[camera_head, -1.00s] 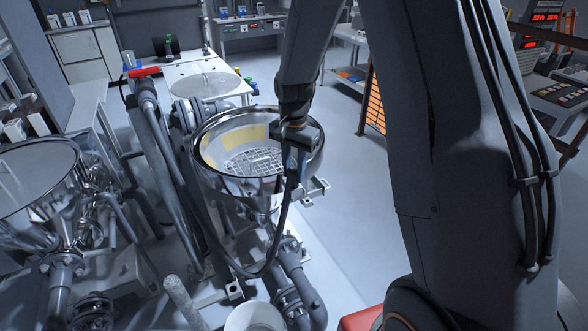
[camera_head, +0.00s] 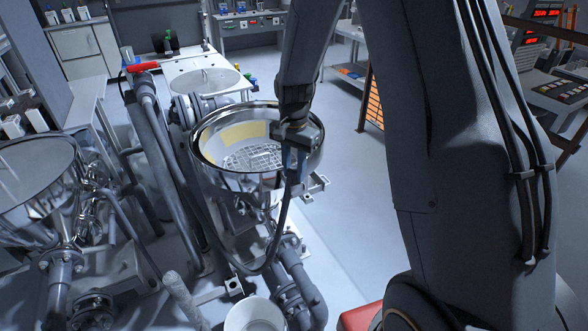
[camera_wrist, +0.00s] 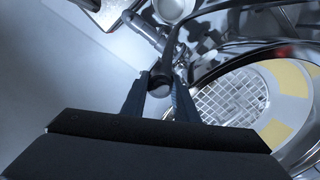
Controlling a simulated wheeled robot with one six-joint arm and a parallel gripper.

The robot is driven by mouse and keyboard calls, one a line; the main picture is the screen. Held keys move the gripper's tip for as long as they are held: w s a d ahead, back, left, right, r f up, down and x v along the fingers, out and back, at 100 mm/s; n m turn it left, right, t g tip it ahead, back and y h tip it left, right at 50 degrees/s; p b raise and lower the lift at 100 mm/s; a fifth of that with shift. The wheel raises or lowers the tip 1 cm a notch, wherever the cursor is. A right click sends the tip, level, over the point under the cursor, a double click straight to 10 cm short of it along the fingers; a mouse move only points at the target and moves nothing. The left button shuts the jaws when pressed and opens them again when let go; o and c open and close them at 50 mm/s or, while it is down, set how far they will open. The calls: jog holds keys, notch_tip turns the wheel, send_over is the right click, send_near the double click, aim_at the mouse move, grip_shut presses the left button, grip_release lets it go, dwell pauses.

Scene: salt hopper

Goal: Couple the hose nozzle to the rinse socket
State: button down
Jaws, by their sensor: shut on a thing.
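My gripper (camera_head: 294,168) is over the right side of the shiny hopper bowl (camera_head: 203,163), near its rim. In the wrist view its two fingers are shut on the dark, rounded hose nozzle (camera_wrist: 160,86). In the head view the fingers largely hide the nozzle. The black hose (camera_head: 277,236) hangs from the nozzle, loops low in front of the hopper and runs up to the left. A metal bracket (camera_head: 315,187) juts from the hopper's right side, just right of the fingers. I cannot tell the rinse socket for sure in either view.
The bowl holds a grid (camera_head: 252,158) and a yellow band. Pipes (camera_head: 296,284) and a white bucket (camera_head: 254,317) stand below. A second steel hopper (camera_head: 35,180) is at the left. The floor (camera_head: 350,200) right of the hopper is clear.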

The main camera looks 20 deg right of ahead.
jog(key=c, duration=1.3)
grip_release()
jog(key=shift+o, duration=1.3)
jog(key=shift+w+r, duration=0.1)
jog(key=shift+w, duration=0.1)
